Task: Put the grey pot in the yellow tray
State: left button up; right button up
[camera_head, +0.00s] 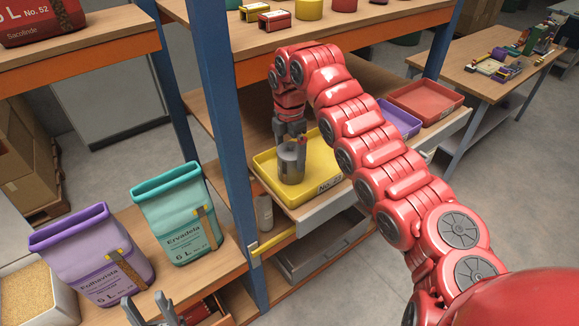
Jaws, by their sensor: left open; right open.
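The grey pot (291,166) stands upright in the yellow tray (272,179), toward its left part. The tray lies on the middle shelf and bears a label on its front wall. My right gripper (291,142) points down right at the top of the pot, its fingers open around or beside the rim; I cannot tell whether they touch it. My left gripper (150,311) is open and empty at the bottom edge, in front of the purple and teal sacks.
A purple tray (404,122) and a red tray (428,100) stand right of the yellow tray, partly behind my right arm. A blue post (226,130) rises left of it. A purple sack (90,254) and a teal sack (172,215) stand on the lower left surface.

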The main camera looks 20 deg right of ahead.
notch_tip(320, 180, up, 3)
jog(key=shift+d+f+b, duration=0.1)
jog(key=shift+f+b, duration=0.1)
jog(key=shift+b, duration=0.25)
jog(key=r+p, duration=0.1)
jog(key=r, duration=0.2)
jog(key=r+p, duration=0.1)
jog(key=r, duration=0.1)
jog(key=shift+a+p, duration=0.25)
jog(key=shift+p, duration=0.1)
jog(key=shift+s+d+r+p, duration=0.1)
jog(key=shift+d+r+p, duration=0.05)
jog(key=shift+r+p, duration=0.2)
jog(key=shift+f, duration=0.1)
